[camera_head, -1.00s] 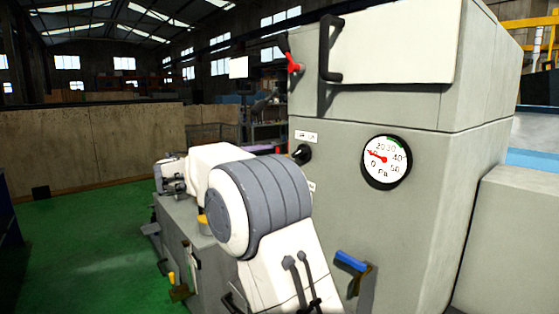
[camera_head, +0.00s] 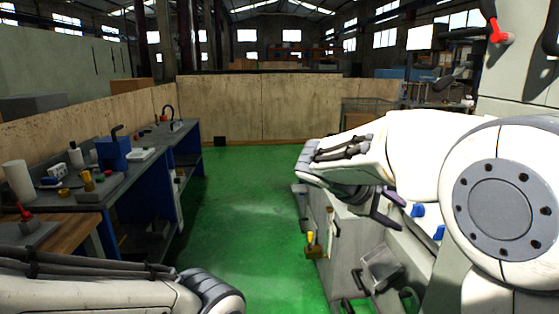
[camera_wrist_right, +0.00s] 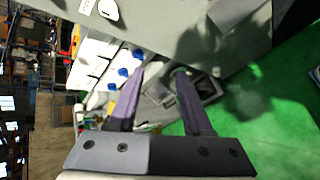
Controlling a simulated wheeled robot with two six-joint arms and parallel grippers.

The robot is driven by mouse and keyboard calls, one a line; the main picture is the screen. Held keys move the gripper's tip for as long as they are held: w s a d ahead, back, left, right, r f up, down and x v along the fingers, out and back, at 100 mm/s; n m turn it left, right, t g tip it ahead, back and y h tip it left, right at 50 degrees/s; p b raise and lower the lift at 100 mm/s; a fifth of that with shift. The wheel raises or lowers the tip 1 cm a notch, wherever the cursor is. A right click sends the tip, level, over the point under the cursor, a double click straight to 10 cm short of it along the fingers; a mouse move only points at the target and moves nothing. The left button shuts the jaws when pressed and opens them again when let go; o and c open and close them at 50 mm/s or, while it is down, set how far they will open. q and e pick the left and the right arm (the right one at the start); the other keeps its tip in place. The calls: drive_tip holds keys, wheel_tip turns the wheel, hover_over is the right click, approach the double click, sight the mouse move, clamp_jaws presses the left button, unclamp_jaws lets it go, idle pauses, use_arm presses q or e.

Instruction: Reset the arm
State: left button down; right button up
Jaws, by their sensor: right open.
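My right arm reaches in from the right in the head view, across the grey grinder (camera_head: 345,240). My right gripper (camera_head: 391,208) points down over the machine, partly hidden by its own wrist. In the right wrist view the right gripper (camera_wrist_right: 160,72) has its two purple-grey fingers apart, with nothing between them. Blue knobs (camera_wrist_right: 123,72) on a white panel lie beyond the left finger; they also show in the head view (camera_head: 418,210). My left arm lies across the lower left of the head view; its gripper is out of the picture.
A workbench (camera_head: 150,165) with tools and bottles stands along the left. Open green floor (camera_head: 235,215) lies between it and the grinder. A wooden partition (camera_head: 260,108) closes the back. A red handle (camera_head: 497,30) sits on the tall cabinet at upper right.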

drive_tip(key=s+a+f+g+y, duration=0.1)
drive_tip(key=s+a+f+y, duration=0.2)
drive_tip(key=s, duration=0.6)
drive_tip(key=s+a+f+m+g+y, duration=0.1)
drive_tip(key=s+a+f+y, duration=0.3)
drive_tip(key=s+a+f, duration=0.3)
drive_tip(key=s+a+f+m+g+y, duration=0.1)
drive_tip(key=s+a+f+y, duration=0.3)
drive_tip(key=s+a, duration=0.5)
drive_tip(key=shift+s+a+f, duration=0.4)
drive_tip(key=shift+s+f, duration=0.2)
drive_tip(key=shift+s, duration=0.55)
